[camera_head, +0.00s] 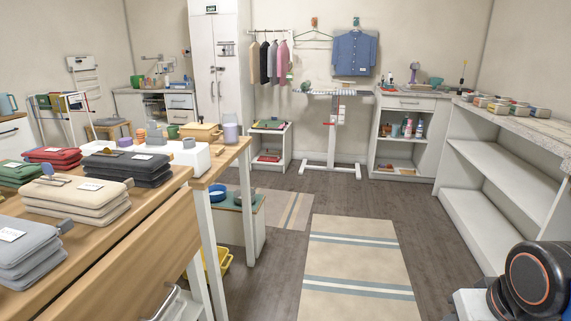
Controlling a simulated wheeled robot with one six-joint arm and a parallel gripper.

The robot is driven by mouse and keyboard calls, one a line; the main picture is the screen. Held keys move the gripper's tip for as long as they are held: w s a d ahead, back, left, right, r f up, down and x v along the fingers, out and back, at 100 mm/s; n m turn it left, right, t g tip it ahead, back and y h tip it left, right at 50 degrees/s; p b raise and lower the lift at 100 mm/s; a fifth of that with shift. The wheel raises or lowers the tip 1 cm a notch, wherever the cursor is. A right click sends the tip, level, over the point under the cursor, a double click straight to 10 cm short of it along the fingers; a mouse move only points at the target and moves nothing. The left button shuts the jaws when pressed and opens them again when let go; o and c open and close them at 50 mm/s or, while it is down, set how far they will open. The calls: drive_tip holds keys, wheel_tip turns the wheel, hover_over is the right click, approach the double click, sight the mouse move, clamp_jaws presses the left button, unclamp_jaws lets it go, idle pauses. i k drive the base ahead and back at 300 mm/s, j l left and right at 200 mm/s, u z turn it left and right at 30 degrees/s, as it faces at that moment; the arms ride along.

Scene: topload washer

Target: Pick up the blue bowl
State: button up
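A blue round item that looks like the bowl (218,192) rests on a low bench (242,236) with a green top, behind the legs of the wooden table. It is small in view and its left side is close to a white table leg. My gripper is not in view. Only a dark rounded part of my arm with an orange ring shows at the lower right corner, far from the bowl.
Wooden tables (130,238) with folded cloth stacks fill the left. A yellow basket (222,261) sits under the table. White shelves (500,185) line the right. The floor between, with a striped rug (350,262), is clear.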

sight(217, 193)
drive_tip(key=i+l+u, duration=0.15)
drive_tip(key=i+u, duration=0.25)
drive_tip(key=i, duration=0.2)
drive_tip(key=i+l+u, duration=0.4)
drive_tip(key=i, duration=0.15)
drive_tip(key=i+l+u, duration=0.45)
drive_tip(key=z, duration=5.75)
drive_tip(key=u, duration=2.95)
drive_tip(key=j, duration=0.1)
